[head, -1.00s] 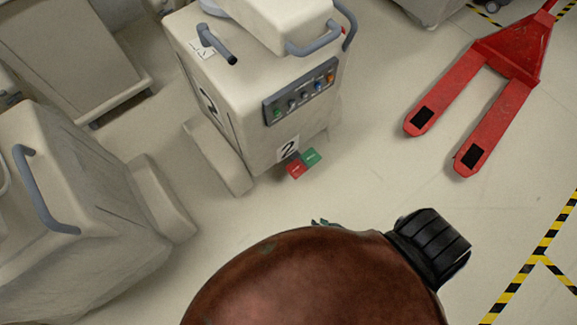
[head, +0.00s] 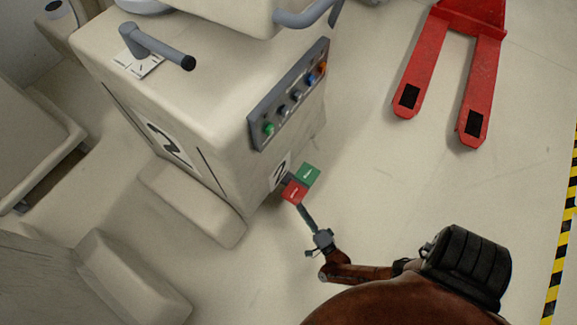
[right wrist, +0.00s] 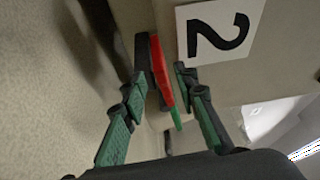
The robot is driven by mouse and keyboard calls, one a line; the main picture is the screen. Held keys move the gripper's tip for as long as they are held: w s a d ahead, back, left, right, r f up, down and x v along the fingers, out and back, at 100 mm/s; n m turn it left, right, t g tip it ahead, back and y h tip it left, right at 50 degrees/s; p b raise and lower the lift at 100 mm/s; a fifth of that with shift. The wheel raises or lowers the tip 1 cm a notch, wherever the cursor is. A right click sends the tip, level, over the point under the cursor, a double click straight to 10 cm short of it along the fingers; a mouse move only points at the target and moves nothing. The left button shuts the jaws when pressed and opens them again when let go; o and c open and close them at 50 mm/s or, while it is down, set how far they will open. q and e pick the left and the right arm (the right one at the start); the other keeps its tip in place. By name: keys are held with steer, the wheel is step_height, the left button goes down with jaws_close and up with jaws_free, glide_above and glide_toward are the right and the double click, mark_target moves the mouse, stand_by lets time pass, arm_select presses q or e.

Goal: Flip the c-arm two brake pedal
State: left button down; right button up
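The brake pedal of the cart marked 2 (head: 150,65) has a red half (head: 294,191) and a green half (head: 308,175), low at the cart's front corner. In the right wrist view the pedal (right wrist: 160,70) is seen nearly edge-on, red with a green part below. My right gripper (head: 304,211) reaches up to the red half from the front. In the right wrist view its two fingers (right wrist: 160,88) are apart, one on either side of the pedal, with gaps visible. Contact cannot be told. My left gripper is not in view.
A panel of coloured knobs (head: 289,100) is on the cart above the pedal. A red pallet jack (head: 479,85) stands at the upper right. Another covered cart (head: 60,280) is at the lower left. The floor right of the pedal is clear.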

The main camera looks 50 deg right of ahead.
mark_target(293, 197)
steer(key=b+x, duration=0.1)
steer(key=x, duration=0.6)
steer(key=shift+s, duration=0.1)
steer(key=shift+c, duration=0.3)
jaws_close()
